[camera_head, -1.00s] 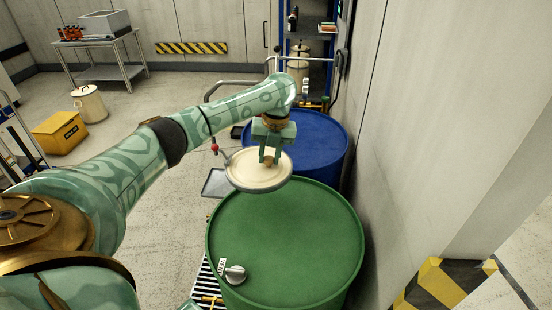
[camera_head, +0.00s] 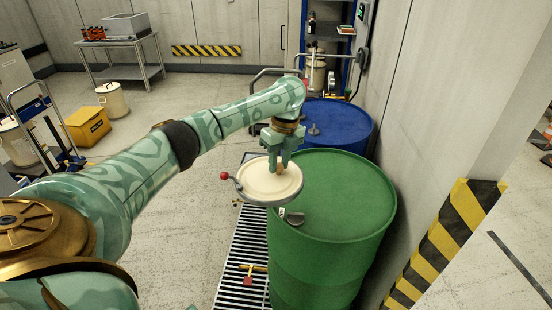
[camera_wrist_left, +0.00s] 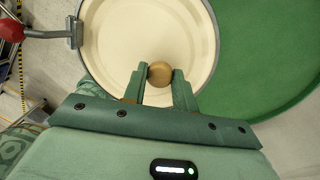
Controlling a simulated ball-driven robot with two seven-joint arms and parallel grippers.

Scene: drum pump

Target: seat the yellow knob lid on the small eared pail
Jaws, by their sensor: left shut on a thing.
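A round pale cream-yellow lid (camera_head: 270,184) with a grey rim and a small brownish knob (camera_wrist_left: 159,74) hangs from my left gripper (camera_head: 280,165). The gripper is shut on the knob, and its fingers (camera_wrist_left: 159,82) show on both sides of it in the wrist view. A lever with a red ball (camera_head: 225,176) sticks out from the lid's rim. The lid is over the left edge of the green drum; whether it touches is unclear. I cannot make out ears on either. My right gripper is out of view.
The green drum (camera_head: 340,195) stands by the right wall, a blue drum (camera_head: 345,120) behind it. A floor grate (camera_head: 243,262) lies left of the drum. A yellow box (camera_head: 87,126), a trolley (camera_head: 50,135) and a steel table (camera_head: 122,55) stand left. The middle floor is open.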

